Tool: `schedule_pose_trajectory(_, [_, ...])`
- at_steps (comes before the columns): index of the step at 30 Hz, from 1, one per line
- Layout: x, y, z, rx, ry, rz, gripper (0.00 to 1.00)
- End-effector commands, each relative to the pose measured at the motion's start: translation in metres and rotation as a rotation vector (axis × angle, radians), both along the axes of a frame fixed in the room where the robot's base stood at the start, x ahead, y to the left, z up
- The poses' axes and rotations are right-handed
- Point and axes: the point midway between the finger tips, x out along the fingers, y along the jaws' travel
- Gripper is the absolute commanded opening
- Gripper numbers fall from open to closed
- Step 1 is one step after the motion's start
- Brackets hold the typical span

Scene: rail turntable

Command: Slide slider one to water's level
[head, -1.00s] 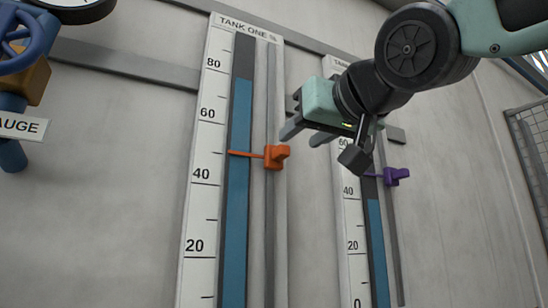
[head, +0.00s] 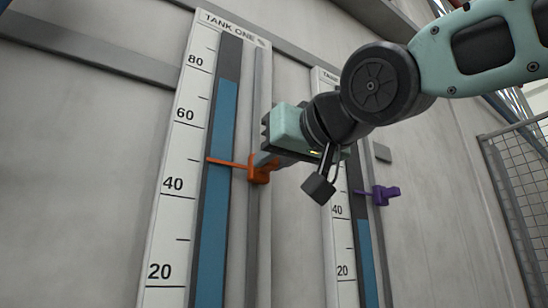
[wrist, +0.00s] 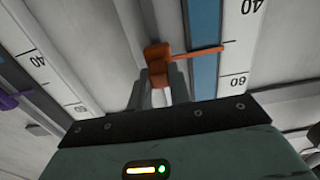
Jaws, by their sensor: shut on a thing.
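Slider one is an orange slider (head: 260,172) on the rail beside the Tank One gauge (head: 172,180). The blue water (head: 222,120) tops out a little below 80, well above the pointer. My gripper (head: 262,160) is at the slider from the upper right, shut on it. In the wrist view the orange slider (wrist: 158,62) sits between my two fingers (wrist: 160,90), and its pointer lies across the blue column. The fingertips are partly hidden in the head view.
A second gauge (head: 340,225) with a purple slider (head: 382,195) stands to the right, close below my arm. A dark padlock-like block (head: 318,188) hangs at my wrist. A mesh fence (head: 520,180) is at the far right.

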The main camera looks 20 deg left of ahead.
Motion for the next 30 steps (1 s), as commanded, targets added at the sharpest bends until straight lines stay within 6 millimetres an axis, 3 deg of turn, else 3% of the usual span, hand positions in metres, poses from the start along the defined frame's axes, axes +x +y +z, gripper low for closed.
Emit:
schedule_pose_trajectory(5, [0.000,0.000,0.004,0.001,0.000,0.000,0.00])
schedule_pose_trajectory(8, [0.000,0.000,0.017,0.002,-0.001,0.000,0.00])
schedule_pose_trajectory(21, [0.000,0.000,0.121,0.004,0.000,0.001,0.00])
schedule_pose_trajectory(30, [0.000,0.000,0.164,0.003,0.000,0.002,0.00])
